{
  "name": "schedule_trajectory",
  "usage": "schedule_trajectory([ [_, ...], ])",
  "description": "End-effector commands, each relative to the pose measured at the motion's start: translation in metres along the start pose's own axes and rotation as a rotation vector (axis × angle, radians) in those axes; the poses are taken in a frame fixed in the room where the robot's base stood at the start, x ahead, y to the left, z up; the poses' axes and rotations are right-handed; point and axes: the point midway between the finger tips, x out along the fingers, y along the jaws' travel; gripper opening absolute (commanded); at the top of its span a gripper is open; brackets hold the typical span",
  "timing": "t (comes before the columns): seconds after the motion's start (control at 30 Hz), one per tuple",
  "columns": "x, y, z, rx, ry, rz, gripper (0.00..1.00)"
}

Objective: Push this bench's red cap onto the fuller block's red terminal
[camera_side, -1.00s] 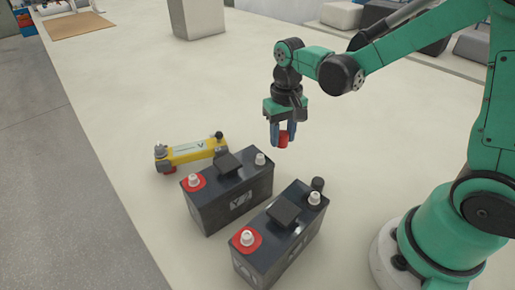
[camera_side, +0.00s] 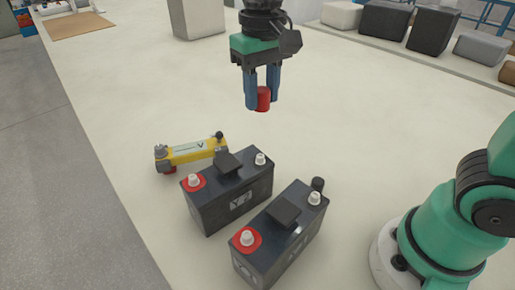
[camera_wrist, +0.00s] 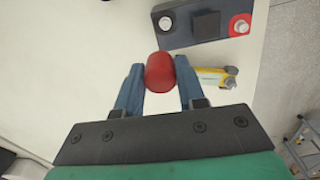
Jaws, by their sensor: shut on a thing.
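My gripper (camera_side: 263,97) is shut on the red cap (camera_side: 264,99) and holds it in the air, above and behind the blocks. In the wrist view the cap (camera_wrist: 160,72) sits between the blue fingers. Two dark battery blocks stand on the bench. The left block (camera_side: 232,201) has a red-ringed terminal (camera_side: 194,181) and a bare pale terminal (camera_side: 260,159). The right block (camera_side: 283,240) has a red-ringed terminal (camera_side: 247,238), a pale terminal (camera_side: 314,198) and a black cap (camera_side: 318,184) at its far end. Both red-ringed terminals are uncovered. I cannot tell the fill levels.
A yellow tool-like bar (camera_side: 195,151) with dark ends lies just behind the left block. The pale bench (camera_side: 120,90) is clear around it. Grey and brown boxes (camera_side: 383,22) stand along the back right. A brown mat (camera_side: 80,25) lies far left.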

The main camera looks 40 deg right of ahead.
Motion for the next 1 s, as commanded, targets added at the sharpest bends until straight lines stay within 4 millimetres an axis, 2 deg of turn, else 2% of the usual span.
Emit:
schedule_trajectory([
  [0.03, 0.003, -0.021, 0.014, -0.059, 0.000, 0.000, 0.00],
  [0.2, 0.012, -0.072, 0.063, -0.208, 0.000, 0.000, 0.00],
  [0.4, 0.020, -0.100, 0.106, -0.322, 0.000, 0.000, 0.00],
  [0.57, 0.024, -0.107, 0.119, -0.353, 0.000, 0.000, 0.00],
  [1.0, 0.058, -0.107, 0.120, -0.354, 0.000, 0.000, 0.00],
])
